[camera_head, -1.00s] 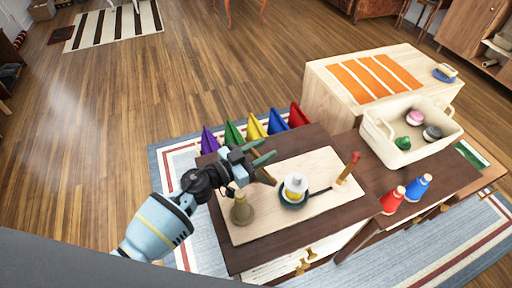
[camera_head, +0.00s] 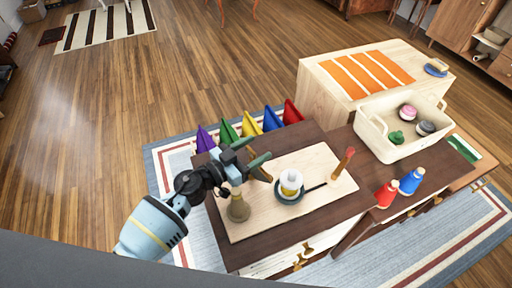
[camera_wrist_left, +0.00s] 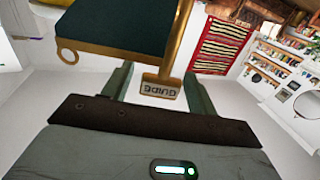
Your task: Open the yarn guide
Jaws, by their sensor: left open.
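My left gripper (camera_head: 263,168) is open above the left part of a pale board (camera_head: 322,160) on a dark wooden top. In the left wrist view, a gold tag lettered GUIDE (camera_wrist_left: 160,87), upside down in the picture, shows between the two spread fingers (camera_wrist_left: 157,88), which look apart from it. It joins a gold bar beside a dark green panel (camera_wrist_left: 118,22) with a gold edge and a small ring. I cannot clearly match the tag to a thing in the head view. My right gripper is out of view.
A brown bell-shaped object (camera_head: 238,208), a white-and-yellow object on a dark round base (camera_head: 290,184) and a red-topped stick (camera_head: 344,163) stand on the board.

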